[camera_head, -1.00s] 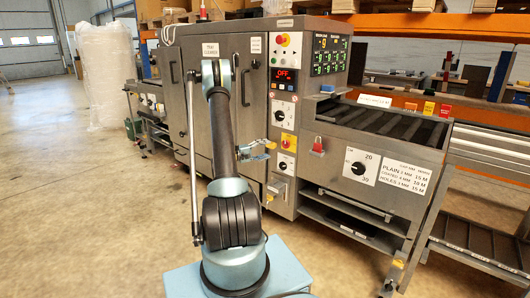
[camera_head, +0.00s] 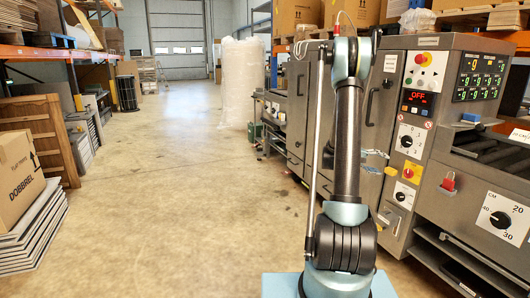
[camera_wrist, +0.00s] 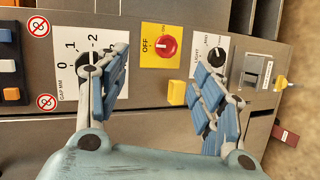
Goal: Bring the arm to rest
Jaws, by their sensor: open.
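My gripper (camera_wrist: 160,105) is open and empty in the wrist view, its two blue-padded fingers spread apart. It faces the machine's control panel (camera_wrist: 135,65), with the red OFF knob on its yellow plate (camera_wrist: 165,43) showing beyond the fingers. In the head view my arm stands upright in front of the grey tray cleaner (camera_head: 292,125), and my gripper (camera_head: 374,160) shows only partly, to the right of the arm beside the panel. Whether it touches the panel cannot be told.
A pallet rack with a cardboard box (camera_head: 20,172) and stacked panels stands at left. A wrapped white roll (camera_head: 238,82) stands further back. The concrete floor (camera_head: 165,170) between them is clear. The machine's display reads OFF (camera_head: 417,98).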

